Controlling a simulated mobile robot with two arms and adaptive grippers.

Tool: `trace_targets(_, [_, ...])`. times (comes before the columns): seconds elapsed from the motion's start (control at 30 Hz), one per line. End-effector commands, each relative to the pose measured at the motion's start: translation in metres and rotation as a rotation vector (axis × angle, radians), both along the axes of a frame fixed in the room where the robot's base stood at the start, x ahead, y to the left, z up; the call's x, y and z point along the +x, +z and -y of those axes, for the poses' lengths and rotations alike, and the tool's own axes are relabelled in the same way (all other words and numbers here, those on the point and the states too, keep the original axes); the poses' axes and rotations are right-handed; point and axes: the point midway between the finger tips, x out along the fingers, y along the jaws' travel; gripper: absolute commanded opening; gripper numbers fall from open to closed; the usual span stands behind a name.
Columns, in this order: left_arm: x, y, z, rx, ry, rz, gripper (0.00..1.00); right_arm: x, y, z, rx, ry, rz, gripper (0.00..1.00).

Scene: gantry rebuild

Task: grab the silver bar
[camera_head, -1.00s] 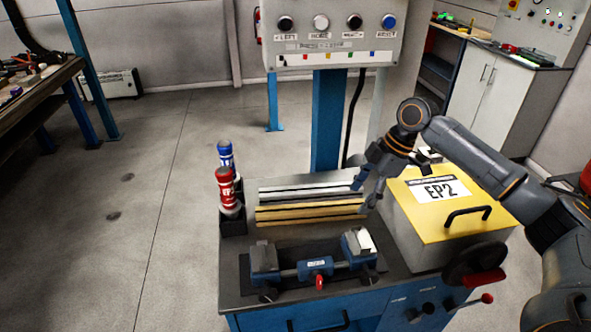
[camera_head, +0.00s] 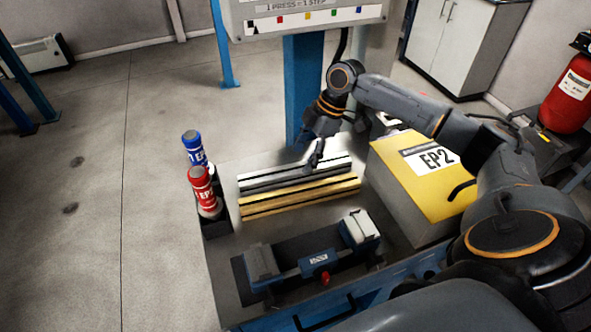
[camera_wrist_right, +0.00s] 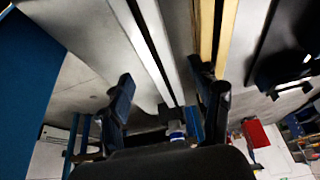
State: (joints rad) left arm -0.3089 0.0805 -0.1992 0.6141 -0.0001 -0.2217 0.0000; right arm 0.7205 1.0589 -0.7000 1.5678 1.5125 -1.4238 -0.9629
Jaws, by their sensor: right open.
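The silver bar (camera_head: 262,180), with a dark lengthwise groove, lies on the bench top just behind the gold bar (camera_head: 292,198). My right gripper (camera_head: 314,160) is over the right half of the silver bar, fingers pointing down. In the right wrist view my right gripper (camera_wrist_right: 168,95) is open and empty, its two fingers spread. The silver bar (camera_wrist_right: 158,42) runs between the fingers there, and the gold bar (camera_wrist_right: 206,28) passes near the right finger. I cannot tell how high the fingertips are. My left gripper is not in view.
A yellow-topped EP2 box (camera_head: 425,178) stands right of the bars. A red bottle (camera_head: 203,190) and a blue bottle (camera_head: 194,148) stand at left. A control panel post (camera_head: 303,85) rises behind.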

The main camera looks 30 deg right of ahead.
Motion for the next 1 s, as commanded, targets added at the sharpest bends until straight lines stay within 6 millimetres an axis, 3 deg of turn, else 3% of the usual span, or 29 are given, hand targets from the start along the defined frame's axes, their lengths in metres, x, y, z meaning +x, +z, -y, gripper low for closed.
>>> trace_targets(0.23, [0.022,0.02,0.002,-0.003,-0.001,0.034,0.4,0.005,-0.025,-0.015,0.001,0.002,-0.004,0.64])
trace_targets(0.4, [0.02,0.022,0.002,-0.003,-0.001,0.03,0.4,0.007,-0.045,-0.021,0.001,0.001,-0.002,0.64])
trace_targets(0.67, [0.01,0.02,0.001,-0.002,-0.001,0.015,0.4,0.008,-0.048,-0.021,-0.001,0.0,-0.001,0.64])
trace_targets(0.9, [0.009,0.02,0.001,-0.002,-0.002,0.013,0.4,0.008,-0.047,-0.021,0.0,0.0,-0.001,0.15])
trace_targets(1.0, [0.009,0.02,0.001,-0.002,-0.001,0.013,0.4,0.008,-0.047,-0.021,0.0,0.0,-0.001,0.0])
